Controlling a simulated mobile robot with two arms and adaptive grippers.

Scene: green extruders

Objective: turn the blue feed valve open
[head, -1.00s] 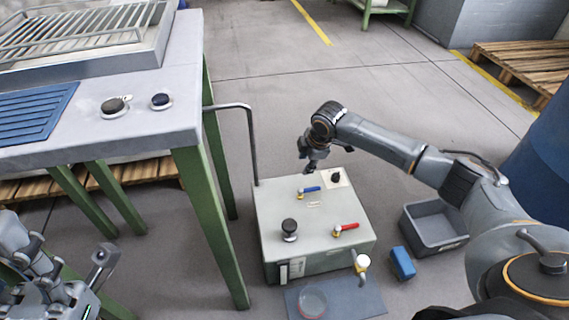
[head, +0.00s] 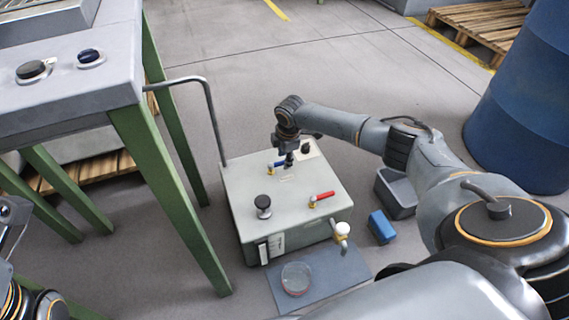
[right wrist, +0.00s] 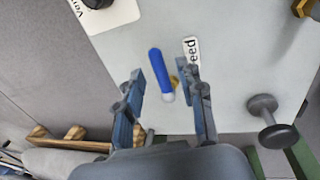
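The blue feed valve (head: 278,164) is a small lever on a brass fitting on top of a pale grey box (head: 240,187). In the right wrist view the blue handle (right wrist: 160,72) lies lengthwise beside a label ending in "eed". My right gripper (head: 288,159) is over the box at the valve, pointing down. In the right wrist view its two fingers (right wrist: 160,75) are apart, one on each side of the handle; I cannot see contact. Part of my left arm shows at the left edge; its finger state is unclear.
A green-legged table (head: 125,75) stands left. A grey bin (head: 398,195), blue block (head: 381,228) and blue drum (head: 525,100) are right. A dish (head: 296,278) sits on a mat.

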